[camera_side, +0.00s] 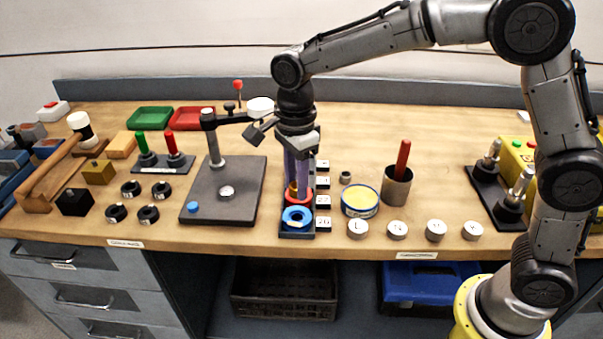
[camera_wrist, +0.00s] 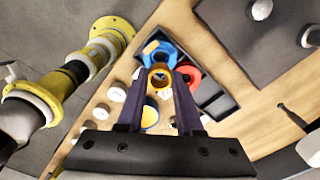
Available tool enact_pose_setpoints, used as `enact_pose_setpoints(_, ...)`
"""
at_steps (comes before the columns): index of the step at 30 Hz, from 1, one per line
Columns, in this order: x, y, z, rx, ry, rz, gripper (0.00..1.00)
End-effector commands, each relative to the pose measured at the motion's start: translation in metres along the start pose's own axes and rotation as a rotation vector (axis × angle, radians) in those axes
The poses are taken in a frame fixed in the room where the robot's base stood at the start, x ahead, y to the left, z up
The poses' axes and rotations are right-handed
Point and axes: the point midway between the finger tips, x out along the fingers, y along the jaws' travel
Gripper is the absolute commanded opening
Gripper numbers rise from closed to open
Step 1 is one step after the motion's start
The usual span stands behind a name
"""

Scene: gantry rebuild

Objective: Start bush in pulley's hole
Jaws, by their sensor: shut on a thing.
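My gripper (camera_side: 298,188) has purple fingers pointing down and is shut on a brass-yellow bush. The bush (camera_wrist: 160,77) shows as a ring between the fingertips in the wrist view, and its side shows in the side view (camera_side: 292,190). A blue pulley (camera_side: 297,217) and a red pulley (camera_side: 300,199) sit in a dark tray (camera_side: 284,235) below the gripper. In the wrist view the blue pulley (camera_wrist: 153,48) is just beyond the bush and the red pulley (camera_wrist: 192,77) is to its right. The bush appears apart from the blue pulley; its exact height is unclear.
A dark plate with a post (camera_side: 225,205) stands left of the tray. White labelled tiles (camera_side: 323,201) line the tray's right side. A tin with yellow contents (camera_side: 360,201), a brown cup (camera_side: 397,187) and several lettered discs (camera_side: 397,230) stand to the right.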

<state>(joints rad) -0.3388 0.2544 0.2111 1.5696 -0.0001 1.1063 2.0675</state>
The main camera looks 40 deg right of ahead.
Motion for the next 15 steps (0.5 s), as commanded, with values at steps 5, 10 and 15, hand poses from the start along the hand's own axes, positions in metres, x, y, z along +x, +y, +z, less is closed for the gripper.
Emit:
enact_pose_setpoints(5,0.005,0.000,0.000,0.000,0.000,0.000,0.00)
enact_pose_setpoints(10,0.010,0.000,-0.001,0.000,0.000,0.001,0.00)
enact_pose_setpoints(15,0.014,0.000,-0.001,0.000,0.000,0.000,0.00)
